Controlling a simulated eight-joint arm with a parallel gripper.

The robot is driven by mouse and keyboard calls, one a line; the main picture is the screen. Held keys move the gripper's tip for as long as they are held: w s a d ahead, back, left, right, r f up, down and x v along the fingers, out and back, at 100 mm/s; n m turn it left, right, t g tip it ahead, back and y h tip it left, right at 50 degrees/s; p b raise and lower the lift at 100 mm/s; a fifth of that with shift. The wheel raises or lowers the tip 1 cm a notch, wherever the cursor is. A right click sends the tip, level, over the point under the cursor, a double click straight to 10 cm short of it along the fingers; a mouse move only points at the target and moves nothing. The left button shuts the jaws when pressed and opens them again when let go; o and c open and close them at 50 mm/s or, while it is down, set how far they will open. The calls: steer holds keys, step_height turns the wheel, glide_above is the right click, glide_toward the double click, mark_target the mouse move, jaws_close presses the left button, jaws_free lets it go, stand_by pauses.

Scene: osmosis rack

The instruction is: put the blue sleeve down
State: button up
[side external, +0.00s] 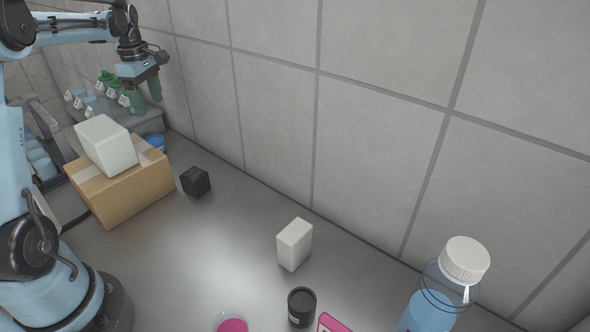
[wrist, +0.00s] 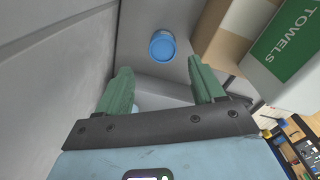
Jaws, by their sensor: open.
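The blue sleeve (wrist: 162,46) appears in the wrist view as a short, round blue piece on the grey surface, just beyond my fingertips. In the side view a blue piece (side external: 156,142), which seems to be the same sleeve, shows partly hidden behind the cardboard box. My gripper (side external: 147,103) has green fingers and hangs above it, pointing down. In the wrist view my gripper (wrist: 159,66) is open, with its fingers wide apart and nothing held between them. The sleeve stands apart from both fingers.
A cardboard box (side external: 136,194) bears a white carton (side external: 106,145) near my gripper; a green-labelled TOWELS carton (wrist: 290,42) shows in the wrist view. Several bottles (side external: 90,104) stand behind. The tiled wall (side external: 270,90) is close. A black cube (side external: 195,181) and white block (side external: 294,244) stand on the table.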

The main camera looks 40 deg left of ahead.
steer(key=w+d+r+m+t+y, duration=0.1)
steer(key=w+d+r+m+t, duration=0.15)
steer(key=d+m, duration=0.55)
steer(key=s+d+f+m+t, duration=0.1)
steer(key=s+d+m, duration=0.2)
steer(key=d+m, duration=0.2)
steer(key=s+d+m+t, duration=0.2)
steer(key=d+m, duration=0.3)
steer(key=d, duration=0.6)
steer(key=s+d+f+m+t+h, duration=0.1)
steer(key=s+d+m, duration=0.3)
steer(key=d, duration=0.4)
steer(key=shift+d+f+m, duration=0.3)
steer(key=shift+d+m, duration=0.1)
steer(key=shift+m, duration=0.3)
